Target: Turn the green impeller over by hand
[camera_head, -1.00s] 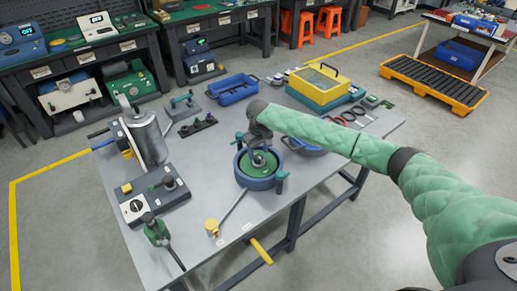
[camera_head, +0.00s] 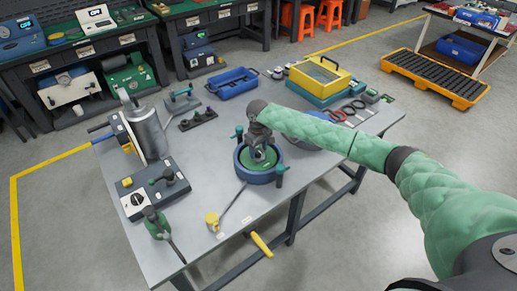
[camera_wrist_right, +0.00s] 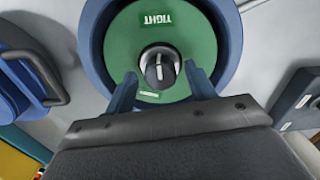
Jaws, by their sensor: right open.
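The green impeller (camera_wrist_right: 118,45) is a flat green disc inside a round blue housing (camera_wrist_right: 222,18), with a dark round knob (camera_wrist_right: 158,66) at its centre and a label reading TIGHT. In the head view the blue housing (camera_head: 259,177) stands on the grey table and the green disc shows inside it, partly hidden by my gripper. My right gripper (camera_head: 260,157) points down over the disc. In the right wrist view its two blue fingers (camera_wrist_right: 163,83) are open, one on each side of the knob, with visible gaps to it. My left gripper is not in view.
On the grey table (camera_head: 222,150), a metal cylinder (camera_head: 147,133) and a switch box (camera_head: 135,203) stand to the left. A blue tray (camera_head: 233,83) and a yellow case (camera_head: 320,78) lie behind. A yellow-ended rod (camera_head: 211,218) lies in front of the housing.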

